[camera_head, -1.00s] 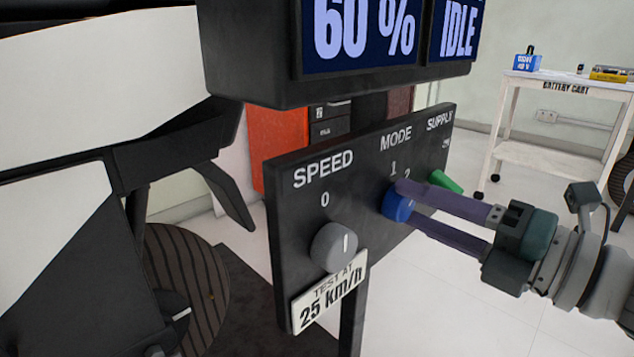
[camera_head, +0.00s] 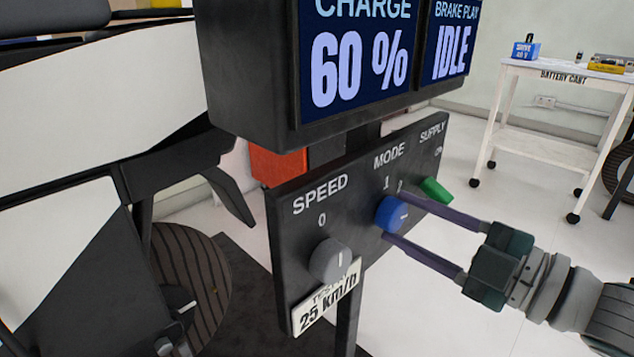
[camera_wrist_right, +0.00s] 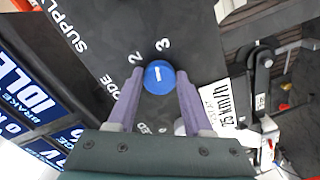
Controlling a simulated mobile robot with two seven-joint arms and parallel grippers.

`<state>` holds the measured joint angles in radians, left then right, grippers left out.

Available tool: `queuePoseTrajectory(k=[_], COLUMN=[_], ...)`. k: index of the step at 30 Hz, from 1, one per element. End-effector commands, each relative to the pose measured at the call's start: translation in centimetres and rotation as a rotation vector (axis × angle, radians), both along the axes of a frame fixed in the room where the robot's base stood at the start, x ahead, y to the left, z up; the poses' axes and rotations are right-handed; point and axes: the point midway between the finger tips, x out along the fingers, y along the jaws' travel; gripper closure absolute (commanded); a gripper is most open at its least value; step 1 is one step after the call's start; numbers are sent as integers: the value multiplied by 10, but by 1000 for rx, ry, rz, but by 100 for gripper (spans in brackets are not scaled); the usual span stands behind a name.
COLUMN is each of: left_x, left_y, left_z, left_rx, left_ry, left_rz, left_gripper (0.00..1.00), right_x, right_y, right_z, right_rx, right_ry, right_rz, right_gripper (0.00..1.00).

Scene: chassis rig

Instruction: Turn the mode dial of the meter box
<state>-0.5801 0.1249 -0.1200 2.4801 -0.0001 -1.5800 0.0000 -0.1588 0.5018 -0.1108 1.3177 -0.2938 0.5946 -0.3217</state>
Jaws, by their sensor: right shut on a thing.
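The blue mode dial (camera_head: 390,214) sits on the dark panel of the meter box (camera_head: 300,250), below the word MODE. Its white mark lies roughly level in the head view. My right gripper (camera_head: 393,212) reaches in from the right, with one purple finger above the dial and one below, shut on it. In the right wrist view the blue dial (camera_wrist_right: 159,77) lies between the two fingers (camera_wrist_right: 158,88), with the digits 2 and 3 beside it. In the head view the gripper covers some of the digits. My left gripper is not in view.
A grey speed dial (camera_head: 330,261) is left of the mode dial, above a 25 km/h label (camera_head: 328,297). A green supply knob (camera_head: 435,190) is close on the right. A display (camera_head: 365,60) reading 60 % and IDLE overhangs the panel. A white battery cart (camera_head: 545,148) stands behind.

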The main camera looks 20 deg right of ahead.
Motion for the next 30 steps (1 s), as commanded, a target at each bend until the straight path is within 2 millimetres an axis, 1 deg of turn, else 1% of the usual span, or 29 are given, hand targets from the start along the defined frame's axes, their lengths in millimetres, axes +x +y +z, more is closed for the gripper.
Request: queuePoseTrajectory(k=[6,13,19,30], left_x=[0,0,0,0], left_y=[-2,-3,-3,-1], left_z=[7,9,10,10], left_rx=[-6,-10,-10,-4], left_ry=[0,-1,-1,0], left_rz=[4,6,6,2], left_gripper=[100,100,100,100], right_x=[0,0,0,0], right_y=[1,1,1,1], right_z=[1,0,0,0], right_rx=[133,220,251,259], right_ry=[54,89,101,104], right_rz=[2,0,2,2], right_gripper=[100,100,100,100])
